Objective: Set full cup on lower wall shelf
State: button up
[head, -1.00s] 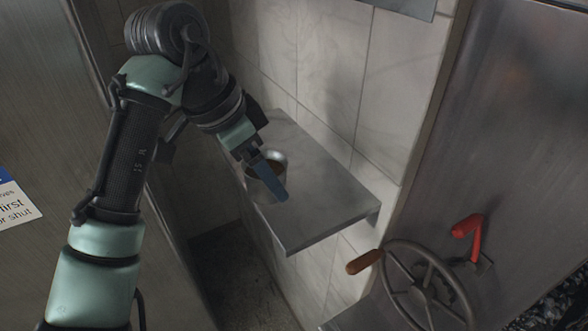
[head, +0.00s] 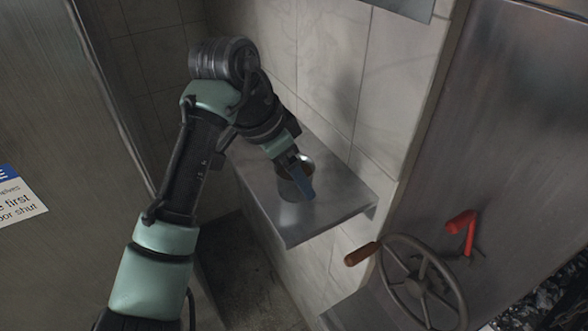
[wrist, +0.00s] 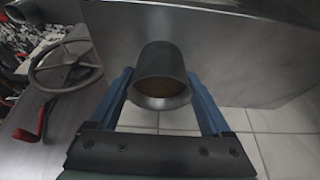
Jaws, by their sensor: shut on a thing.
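A grey metal cup (head: 306,161) with brown contents is held over the lower wall shelf (head: 325,208), a flat metal plate on the tiled wall. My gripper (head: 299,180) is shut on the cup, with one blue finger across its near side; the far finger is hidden. In the wrist view the cup (wrist: 160,65) sits between both blue fingers, its rim and brown inside visible. The cup looks upright. Its base is hard to make out, and I cannot tell whether it touches the shelf.
Part of an upper metal panel or shelf (head: 408,6) shows at the top. A handwheel (head: 420,285) with a wooden knob and a red lever (head: 462,222) are to the right of the shelf. Bare shelf lies in front of the cup. A metal panel with a sign (head: 18,195) is at left.

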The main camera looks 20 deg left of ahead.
jog(key=o, duration=1.3)
jog(key=shift+o, duration=0.2)
jog(key=b+v, duration=0.1)
jog(key=v, duration=1.1)
jog(key=shift+s, duration=0.15)
